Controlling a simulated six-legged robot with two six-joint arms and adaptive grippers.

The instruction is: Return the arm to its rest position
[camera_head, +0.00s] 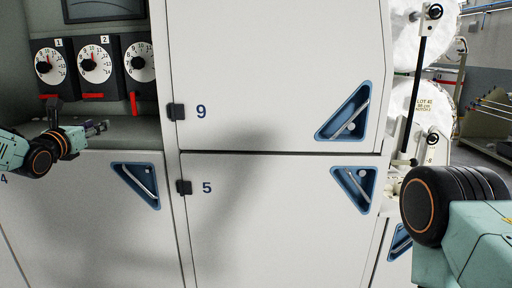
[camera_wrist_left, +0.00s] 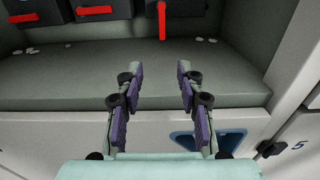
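My left gripper (camera_head: 100,127) reaches in from the left, at the front of the recess with the dials and just above the shelf (camera_head: 125,133). In the left wrist view its two fingers (camera_wrist_left: 158,85) stand well apart with nothing between them, so it is open and empty. Part of my right arm (camera_head: 450,205) shows at the right edge of the head view. My right gripper is not in view.
Dials (camera_head: 95,64) line the recess; two red levers (camera_head: 92,95) lie level, and the third (camera_head: 133,103) points down. Closed doors marked 9 (camera_head: 270,75) and 5 (camera_head: 270,220) have blue triangular handle recesses. White rolls (camera_head: 422,105) stand at right.

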